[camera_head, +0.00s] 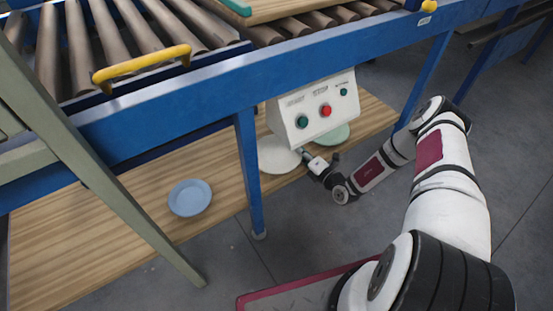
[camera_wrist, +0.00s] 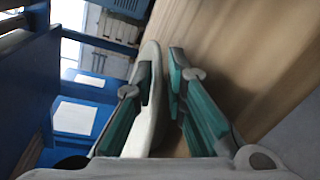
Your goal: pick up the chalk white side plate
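The chalk white side plate (camera_head: 276,157) lies on the wooden lower shelf, left of my gripper and just right of a blue table leg. My gripper (camera_head: 303,153) is low at the plate's right edge. In the wrist view the plate (camera_wrist: 152,62) appears nearly edge-on, its rim running between the two fingers of my gripper (camera_wrist: 160,72). The fingers are apart, with a gap visible between them. The left finger hides part of the plate. I cannot tell whether either finger touches it.
A pale green plate (camera_head: 333,137) lies behind and right of the white plate, partly under the control box (camera_head: 315,108). A blue plate (camera_head: 190,197) lies farther left on the shelf (camera_head: 120,235). The blue table leg (camera_head: 249,170) and conveyor frame (camera_head: 180,115) are close obstacles.

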